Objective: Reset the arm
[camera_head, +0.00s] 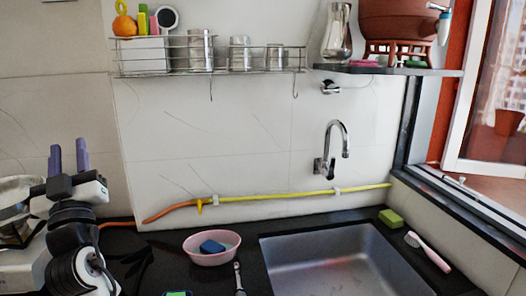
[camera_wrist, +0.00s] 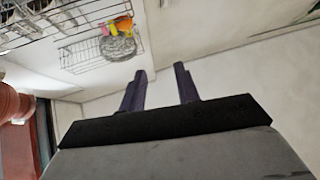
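My gripper (camera_head: 68,157) is at the left of the head view, raised above the counter with its two purple fingers pointing up. In the wrist view my gripper (camera_wrist: 160,84) shows its fingers apart with nothing between them. The wrist view looks toward the wall and the wire rack from below. The fingers touch nothing that I can see. My folded arm fills the lower left of the head view.
A wire rack (camera_head: 215,72) with metal cups hangs on the wall. A clay waterpot (camera_head: 398,18) stands on a shelf at upper right. A pink bowl (camera_head: 212,258) with a blue sponge sits left of the sink (camera_head: 340,270). A faucet (camera_head: 337,150) juts from the wall.

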